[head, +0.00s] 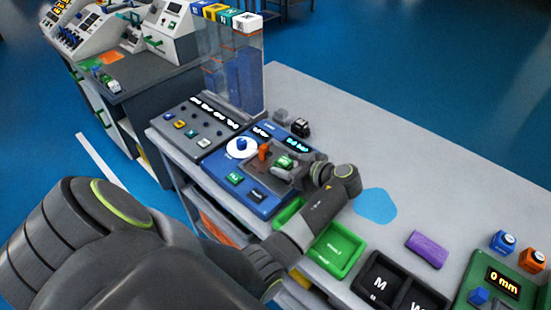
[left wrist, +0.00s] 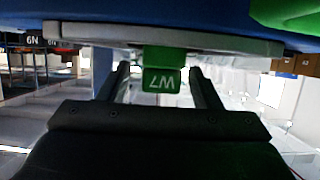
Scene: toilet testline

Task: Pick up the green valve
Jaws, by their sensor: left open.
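The green valve (head: 285,162) is on the blue test panel (head: 245,198), at the right of the panel's grey plate and beside an orange piece (head: 264,152). In the left wrist view a green block with white lettering (left wrist: 163,78), seemingly this valve, shows between my fingers. My left gripper (head: 293,168) is at the valve from the right. In the left wrist view the left gripper (left wrist: 158,76) has its fingers spread on either side of the green block, with gaps showing. The arm partly hides the panel's right side. My right gripper is not in view.
A grey button panel (head: 195,128) and a clear tank (head: 232,70) stand beyond the blue panel. A green tray (head: 338,250), a black bin (head: 378,282) and a purple block (head: 428,248) lie right of the arm. The table's far side (head: 400,150) is clear.

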